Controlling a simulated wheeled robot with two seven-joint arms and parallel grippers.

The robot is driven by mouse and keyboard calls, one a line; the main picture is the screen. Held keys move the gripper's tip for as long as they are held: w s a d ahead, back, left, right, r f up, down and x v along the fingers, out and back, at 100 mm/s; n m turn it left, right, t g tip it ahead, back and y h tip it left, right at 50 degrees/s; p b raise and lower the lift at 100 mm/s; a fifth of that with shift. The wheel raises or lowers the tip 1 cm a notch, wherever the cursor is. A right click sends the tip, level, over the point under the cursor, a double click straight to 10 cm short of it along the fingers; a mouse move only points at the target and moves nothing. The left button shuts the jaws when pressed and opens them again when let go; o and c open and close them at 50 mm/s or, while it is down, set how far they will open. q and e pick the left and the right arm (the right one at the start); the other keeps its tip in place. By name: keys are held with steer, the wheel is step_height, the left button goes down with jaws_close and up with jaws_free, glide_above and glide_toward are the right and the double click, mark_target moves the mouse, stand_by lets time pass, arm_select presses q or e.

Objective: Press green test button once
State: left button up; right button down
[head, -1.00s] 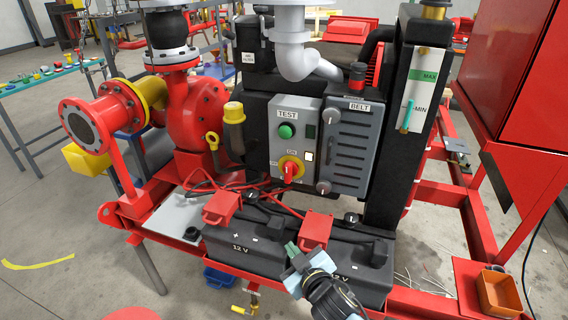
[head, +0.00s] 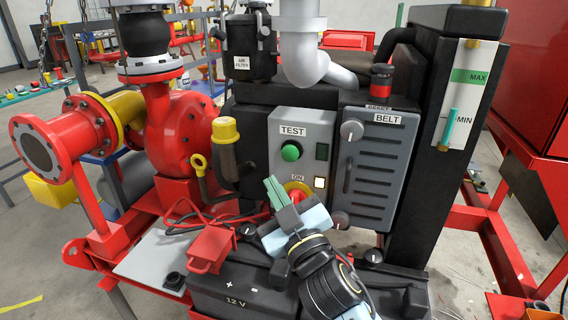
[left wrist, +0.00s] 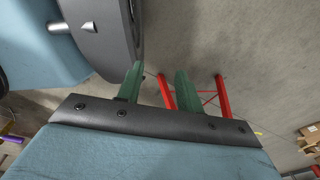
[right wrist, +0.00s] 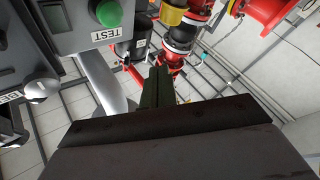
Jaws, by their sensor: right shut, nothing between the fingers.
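The green test button (head: 290,151) sits under the TEST label on the grey control box (head: 314,125). In the right wrist view the green button (right wrist: 108,13) is at the top edge, left of the fingers. My right gripper (head: 274,188) is shut and empty, its green fingertips below and slightly left of the button, apart from it in the picture. It partly covers the red and yellow ON switch (head: 297,190). The shut fingers also show in the right wrist view (right wrist: 156,75). My left gripper (left wrist: 160,78) is open and empty, over the floor in the left wrist view.
The BELT guard (head: 378,165) stands right of the box. A yellow-capped pipe (head: 226,130) and red pump (head: 182,130) are on its left. A black 12 V battery (head: 235,290) with a red clamp (head: 210,248) lies below. A grey pipe (head: 300,50) rises above.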

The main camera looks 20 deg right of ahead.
mark_target(290, 152)
arm_select(q)
steer(key=shift+s+a+f, duration=0.15)
steer(key=shift+s+f, duration=0.25)
steer(key=shift+f, duration=0.15)
arm_select(e)
steer(key=w+d, duration=0.5)
steer(key=w, duration=0.2)
steer(key=shift+w+f, duration=0.4)
steer(key=shift+f, duration=0.05)
arm_select(q)
steer(key=shift+a, duration=0.45)
steer(key=shift+d, duration=0.15)
steer(key=shift+d, duration=0.45)
steer(key=shift+a, duration=0.25)
stand_by(0.3)
